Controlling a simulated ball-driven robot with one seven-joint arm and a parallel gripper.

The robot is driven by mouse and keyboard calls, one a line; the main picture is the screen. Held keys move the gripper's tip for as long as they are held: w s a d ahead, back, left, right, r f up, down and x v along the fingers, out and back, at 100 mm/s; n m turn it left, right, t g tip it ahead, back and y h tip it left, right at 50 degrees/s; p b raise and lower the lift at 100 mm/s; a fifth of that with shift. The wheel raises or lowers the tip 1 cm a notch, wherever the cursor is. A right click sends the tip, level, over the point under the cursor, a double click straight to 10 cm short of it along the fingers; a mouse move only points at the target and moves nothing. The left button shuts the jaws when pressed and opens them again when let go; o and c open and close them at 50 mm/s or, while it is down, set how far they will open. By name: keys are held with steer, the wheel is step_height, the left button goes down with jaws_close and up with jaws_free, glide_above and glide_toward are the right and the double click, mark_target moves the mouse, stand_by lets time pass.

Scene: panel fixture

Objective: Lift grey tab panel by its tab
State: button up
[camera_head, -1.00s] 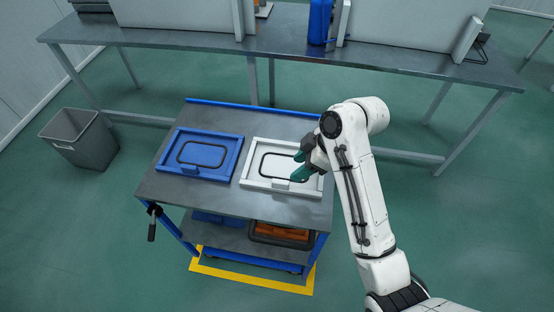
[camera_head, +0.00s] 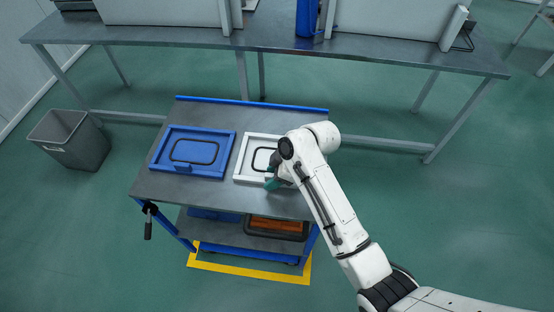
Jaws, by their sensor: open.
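The grey-white panel (camera_head: 247,158) lies in a light frame (camera_head: 242,178) on the right of the cart top, with a dark loop outline on it. My gripper (camera_head: 273,181), with teal fingers, is low over the front edge of this panel. My jaws are open. The tab at the panel's front edge is hidden behind my fingers, and I cannot tell whether they touch it. My arm also covers the right part of the panel and its frame.
A blue panel (camera_head: 190,147) in a blue frame sits to the left on the cart top (camera_head: 155,187). The lower shelf holds an orange-filled bin (camera_head: 277,225). A grey waste bin (camera_head: 70,140) stands at left; a long bench (camera_head: 180,40) runs behind. Bare cart top lies in front.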

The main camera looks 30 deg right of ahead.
jaws_close()
stand_by(0.4)
